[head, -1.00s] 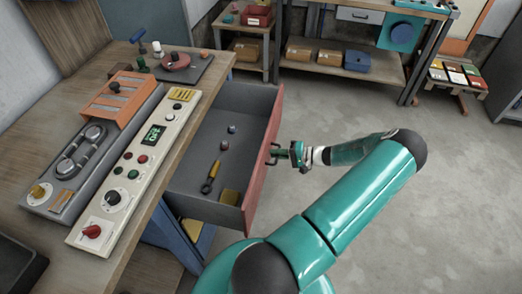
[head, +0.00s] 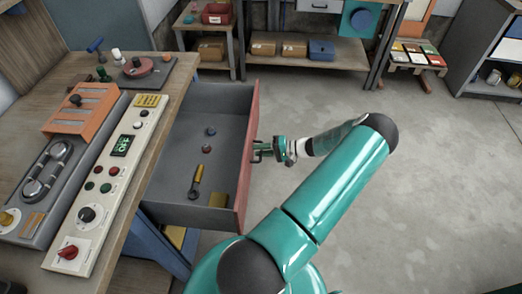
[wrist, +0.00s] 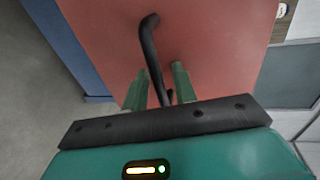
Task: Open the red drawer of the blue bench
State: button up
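The red drawer (head: 246,170) of the blue bench (head: 165,240) stands far out from under the wooden top. Its grey inside (head: 170,185) is visible. My gripper (head: 262,150) is at the outer face of the drawer front, on the dark handle. In the wrist view the black bar handle (wrist: 149,45) runs down between the two green fingers of my gripper (wrist: 160,80), and they appear closed on it. The lower end of the handle is partly hidden by the gripper body.
The drawer holds a yellow-handled tool (head: 197,180), a yellow block (head: 218,200) and small round parts. A control panel (head: 110,170) and an orange rack (head: 82,108) lie on the bench top. Open floor (head: 410,190) lies right of the drawer; a shelf bench (head: 310,75) stands behind.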

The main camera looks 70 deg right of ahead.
jog(key=v, duration=1.3)
jog(key=shift+s, duration=0.4)
jog(key=shift+d, duration=0.15)
